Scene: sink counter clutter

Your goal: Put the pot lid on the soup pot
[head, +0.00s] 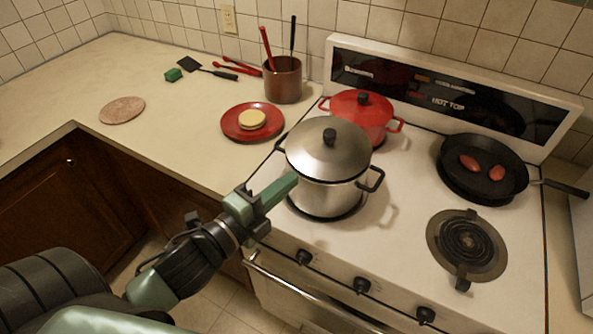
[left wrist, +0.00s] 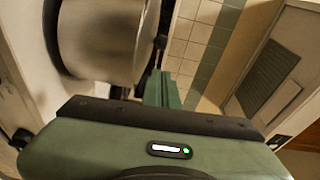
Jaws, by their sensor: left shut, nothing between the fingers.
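The steel soup pot (head: 326,196) stands on the front left burner, with black side handles. The domed steel pot lid (head: 312,152), with a black knob, sits over its rim and looks about level; its far edge is hidden. My left gripper (head: 291,184) is shut and empty, its green fingers at the pot's front left side, below the lid. I cannot tell whether they touch the pot. In the left wrist view the pot's steel wall (left wrist: 100,38) is close beside the shut fingers (left wrist: 157,88). My right gripper is out of view.
A red lidded pot (head: 362,116) stands close behind the steel pot. A black pan (head: 481,187) with two reddish pieces is at the back right. The front right burner (head: 467,244) is bare. A red plate (head: 240,133) and utensil crock (head: 283,82) stand on the left counter.

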